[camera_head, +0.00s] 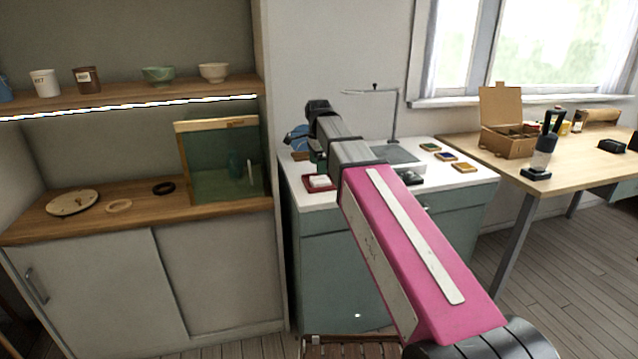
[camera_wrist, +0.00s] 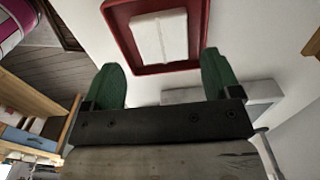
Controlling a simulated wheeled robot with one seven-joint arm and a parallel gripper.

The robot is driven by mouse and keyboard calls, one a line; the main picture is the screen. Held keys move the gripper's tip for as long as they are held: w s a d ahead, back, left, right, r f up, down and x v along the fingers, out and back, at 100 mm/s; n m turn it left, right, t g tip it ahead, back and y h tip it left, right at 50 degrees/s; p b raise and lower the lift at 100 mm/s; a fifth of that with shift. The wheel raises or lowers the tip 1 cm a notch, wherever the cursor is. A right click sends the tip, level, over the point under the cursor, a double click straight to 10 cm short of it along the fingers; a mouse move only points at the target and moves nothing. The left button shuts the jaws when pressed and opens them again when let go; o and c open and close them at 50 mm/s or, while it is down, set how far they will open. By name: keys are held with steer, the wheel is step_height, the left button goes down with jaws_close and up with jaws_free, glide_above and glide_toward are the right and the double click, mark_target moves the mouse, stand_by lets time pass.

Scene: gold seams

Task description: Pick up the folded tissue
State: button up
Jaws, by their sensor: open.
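The folded tissue (camera_wrist: 160,38) is a white rectangle lying in a red tray (camera_wrist: 111,32) in the wrist view. In the head view the tissue (camera_head: 319,181) and its red tray (camera_head: 309,188) sit on the white counter near its front left edge. My gripper (camera_wrist: 164,75) has two green fingers, spread apart and empty. The tissue lies beyond the fingertips, roughly in line with the gap between them. In the head view my arm hides much of the gripper, and I cannot tell its exact height above the tray.
A grey plate with a thin stand (camera_head: 392,128) is behind my arm on the white counter (camera_head: 478,174). Small coloured pads (camera_head: 447,156) lie to the right. A shelf unit (camera_head: 225,206) with a glass panel (camera_head: 218,165) stands close on the left. A wooden desk (camera_head: 590,165) is at right.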

mark_target(320, 179)
steer(key=shift+w+d+f, duration=0.1)
steer(key=shift+d+f, duration=0.05)
steer(key=shift+f, duration=1.3)
steer(key=shift+w+d+f, duration=0.1)
steer(key=shift+f, duration=1.3)
steer(key=c, duration=0.7)
steer(key=shift+c, duration=0.3)
steer(key=shift+r, duration=0.1)
steer(key=shift+r, duration=0.85)
step_height(320, 179, up, 3)
steer(key=shift+f, duration=0.2)
steer(key=s+a+r, duration=0.6)
steer(key=s+a, duration=0.2)
steer(key=shift+s+r, duration=0.3)
steer(key=shift+r, duration=0.05)
steer(key=shift+o, duration=0.6)
